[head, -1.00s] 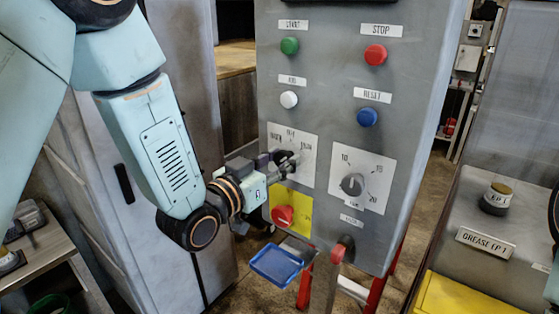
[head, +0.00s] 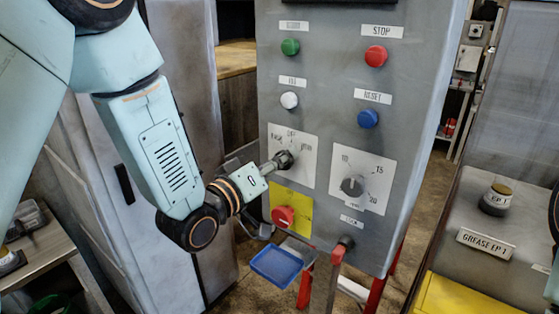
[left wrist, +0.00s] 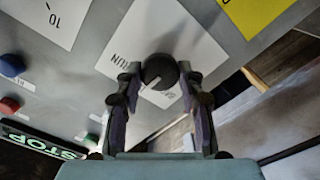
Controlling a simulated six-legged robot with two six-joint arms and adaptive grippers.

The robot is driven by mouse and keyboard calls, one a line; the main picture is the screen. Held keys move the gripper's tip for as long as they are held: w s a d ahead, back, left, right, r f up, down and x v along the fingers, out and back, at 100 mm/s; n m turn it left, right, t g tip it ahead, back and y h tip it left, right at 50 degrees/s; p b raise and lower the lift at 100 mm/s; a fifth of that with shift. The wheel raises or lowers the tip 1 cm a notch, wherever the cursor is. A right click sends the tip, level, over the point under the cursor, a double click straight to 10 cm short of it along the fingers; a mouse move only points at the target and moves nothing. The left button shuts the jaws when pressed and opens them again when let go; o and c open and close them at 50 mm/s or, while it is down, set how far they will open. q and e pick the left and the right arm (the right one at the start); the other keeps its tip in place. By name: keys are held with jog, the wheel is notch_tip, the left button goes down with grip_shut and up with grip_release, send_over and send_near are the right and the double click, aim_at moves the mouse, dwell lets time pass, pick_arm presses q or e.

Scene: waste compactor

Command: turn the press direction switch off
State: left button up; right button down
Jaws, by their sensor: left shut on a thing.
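The press direction switch is a dark round knob (head: 285,159) on a white label plate (head: 307,158) on the grey control panel. My left gripper (head: 277,161) reaches it from the left, and its fingers hide part of the knob. In the left wrist view the black knob (left wrist: 160,70) sits between the two fingertips of my left gripper (left wrist: 161,78), which is shut on it. A short pale line shows on the knob near its lower edge. I cannot tell for sure which label it points to. My right gripper is not in view.
Above are green (head: 290,46), red (head: 376,55), white (head: 289,99) and blue (head: 368,118) buttons. A numbered dial (head: 352,186) is to the right. A red button (head: 284,216) on a yellow plate is just below. A blue tray (head: 275,265) hangs lower.

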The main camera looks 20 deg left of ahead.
pick_arm(q)
jog(key=shift+f+n, duration=0.2)
jog(key=shift+n, duration=0.5)
jog(key=shift+s, duration=0.1)
jog(key=o, duration=1.1)
jog(key=shift+s+a+r, duration=0.15)
jog(key=shift+o, duration=0.2)
jog(key=v, duration=0.7)
